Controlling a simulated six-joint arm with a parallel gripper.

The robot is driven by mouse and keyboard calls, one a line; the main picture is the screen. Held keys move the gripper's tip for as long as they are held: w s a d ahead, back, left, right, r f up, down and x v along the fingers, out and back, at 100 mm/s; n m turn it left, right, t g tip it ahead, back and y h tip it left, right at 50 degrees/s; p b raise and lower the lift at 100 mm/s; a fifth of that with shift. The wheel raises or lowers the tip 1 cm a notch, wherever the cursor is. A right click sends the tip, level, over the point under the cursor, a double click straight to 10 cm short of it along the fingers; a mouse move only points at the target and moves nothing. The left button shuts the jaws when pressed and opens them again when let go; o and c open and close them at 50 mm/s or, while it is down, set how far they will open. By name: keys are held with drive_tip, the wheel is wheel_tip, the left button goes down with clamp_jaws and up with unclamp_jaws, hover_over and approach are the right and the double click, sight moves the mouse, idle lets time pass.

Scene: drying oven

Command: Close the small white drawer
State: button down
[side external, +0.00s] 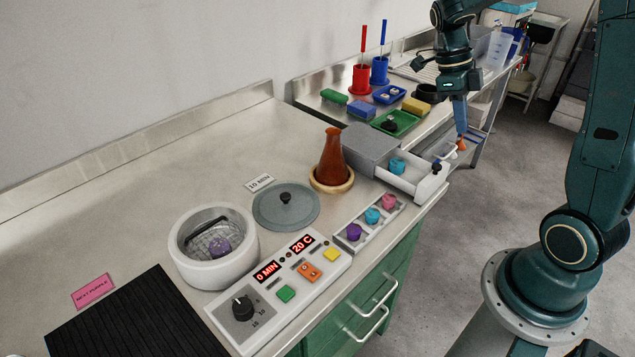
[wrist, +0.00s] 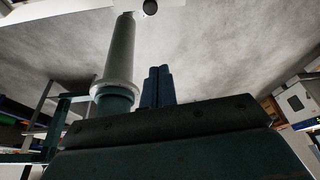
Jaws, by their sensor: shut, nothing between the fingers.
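The small white drawer (side external: 412,182) is pulled out of a grey box (side external: 370,147) on the bench. A teal knobbed piece (side external: 397,165) sits inside it. The drawer is not clearly identifiable in the wrist view.
A brown flask (side external: 333,158) stands on a cork ring left of the box. A tray with several coloured knobbed pieces (side external: 372,216) lies in front of the drawer. A green tray (side external: 396,123) is behind the box. Open floor lies right of the bench edge.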

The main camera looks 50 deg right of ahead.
drive_tip(key=shift+s+f, duration=0.1)
drive_tip(key=shift+f, duration=0.05)
wheel_tip(320, 180, down, 10)
drive_tip(key=shift+w, duration=0.3)
idle(0.8)
drive_tip(key=w, duration=1.2)
drive_tip(key=shift+w+a, duration=0.1)
drive_tip(key=shift+w, duration=0.1)
idle(0.4)
drive_tip(key=shift+s, duration=0.1)
